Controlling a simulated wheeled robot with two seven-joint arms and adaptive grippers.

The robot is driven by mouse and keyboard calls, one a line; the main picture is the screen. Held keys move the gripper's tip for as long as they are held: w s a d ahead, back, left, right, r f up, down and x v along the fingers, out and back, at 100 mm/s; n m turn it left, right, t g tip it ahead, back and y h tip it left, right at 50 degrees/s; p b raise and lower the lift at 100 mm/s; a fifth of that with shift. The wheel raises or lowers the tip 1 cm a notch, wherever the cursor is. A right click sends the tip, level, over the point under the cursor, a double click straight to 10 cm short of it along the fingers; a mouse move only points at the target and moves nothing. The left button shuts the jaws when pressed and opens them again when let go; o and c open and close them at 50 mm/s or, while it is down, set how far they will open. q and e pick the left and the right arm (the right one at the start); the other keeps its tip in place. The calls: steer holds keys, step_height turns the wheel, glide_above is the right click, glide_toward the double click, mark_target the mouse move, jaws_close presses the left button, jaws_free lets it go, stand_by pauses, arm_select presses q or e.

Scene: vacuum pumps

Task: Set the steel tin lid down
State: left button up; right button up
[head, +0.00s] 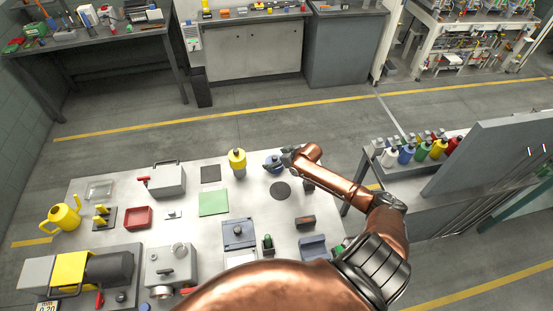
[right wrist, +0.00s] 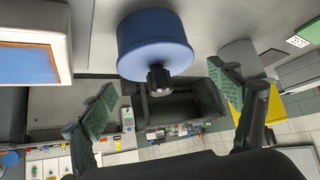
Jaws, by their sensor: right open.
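A blue round piece with a black knob (right wrist: 152,40) fills the upper middle of the right wrist view; I take it for the tin lid. It rests on the grey tabletop side, and I cannot tell whether a tin is under it. In the head view it shows as a small blue spot (head: 271,160) at the table's far right, partly hidden by my gripper. My right gripper (head: 279,162) is open, its fingers (right wrist: 162,80) on either side of the knob and apart from it. My left gripper is not in view.
A dark round mat (head: 280,190) lies just nearer on the light table (head: 185,217). A yellow-topped bottle (head: 237,160), a dark square mat (head: 210,174) and a green mat (head: 213,203) are to the left. Several coloured bottles (head: 422,151) stand on a side bench to the right.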

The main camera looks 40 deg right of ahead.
steer(key=v, duration=1.2)
steer(key=shift+w+d, duration=0.1)
steer(key=shift+c, duration=0.5)
jaws_close()
stand_by(0.5)
stand_by(0.8)
steer(key=shift+r, duration=0.1)
steer(key=p+v, duration=0.8)
steer(key=v, duration=0.4)
steer(key=shift+p, duration=0.3)
stand_by(0.6)
